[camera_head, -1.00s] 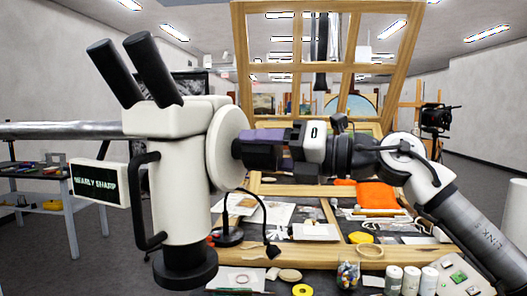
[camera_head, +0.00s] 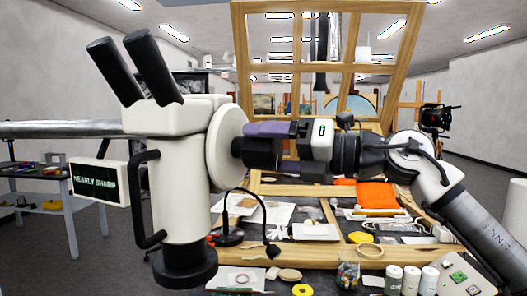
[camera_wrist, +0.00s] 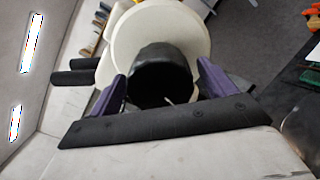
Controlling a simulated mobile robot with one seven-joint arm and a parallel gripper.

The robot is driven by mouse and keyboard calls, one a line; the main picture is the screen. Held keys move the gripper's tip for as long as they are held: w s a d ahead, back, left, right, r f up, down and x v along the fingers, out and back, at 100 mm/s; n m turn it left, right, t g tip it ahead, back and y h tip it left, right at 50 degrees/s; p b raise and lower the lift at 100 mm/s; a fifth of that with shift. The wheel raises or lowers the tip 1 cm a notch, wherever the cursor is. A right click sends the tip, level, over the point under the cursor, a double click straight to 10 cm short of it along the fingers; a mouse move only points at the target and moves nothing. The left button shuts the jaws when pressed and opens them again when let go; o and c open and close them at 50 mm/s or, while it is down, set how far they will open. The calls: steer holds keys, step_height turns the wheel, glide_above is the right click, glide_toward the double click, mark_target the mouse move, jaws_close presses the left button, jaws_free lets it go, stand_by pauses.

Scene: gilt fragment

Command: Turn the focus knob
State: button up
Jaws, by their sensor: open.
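The cream microscope (camera_head: 182,170) stands at the left, with two black eyepieces and a small display (camera_head: 97,181) reading "NEARLY SHARP". Its black focus knob (camera_wrist: 161,72) sticks out from a round cream disc (camera_head: 224,147). In the head view, the knob (camera_head: 237,147) is partly hidden by my gripper (camera_head: 246,146). My gripper comes in from the right, level with the knob. In the wrist view, the two purple fingers of my gripper (camera_wrist: 160,88) are open, one on each side of the knob. I cannot tell whether they touch it.
A wooden frame (camera_head: 240,60) stands behind my arm. The worktable below holds an orange cloth (camera_head: 375,194), a yellow tape roll (camera_head: 303,290), white jars (camera_head: 411,279) and a black cable lamp (camera_head: 272,250). A shelf trolley (camera_head: 42,185) stands at far left.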

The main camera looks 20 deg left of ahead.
steer(key=d+b, duration=0.3)
steer(key=d, duration=0.9)
steer(key=shift+d, duration=0.4)
stand_by(1.2)
steer(key=a+n, duration=0.2)
steer(key=a, duration=0.2)
steer(key=a+n, duration=0.2)
steer(key=a, duration=0.2)
steer(key=a+n, duration=0.3)
steer(key=a, duration=0.1)
steer(key=shift+a+p, duration=0.1)
steer(key=shift+p, duration=0.2)
stand_by(0.4)
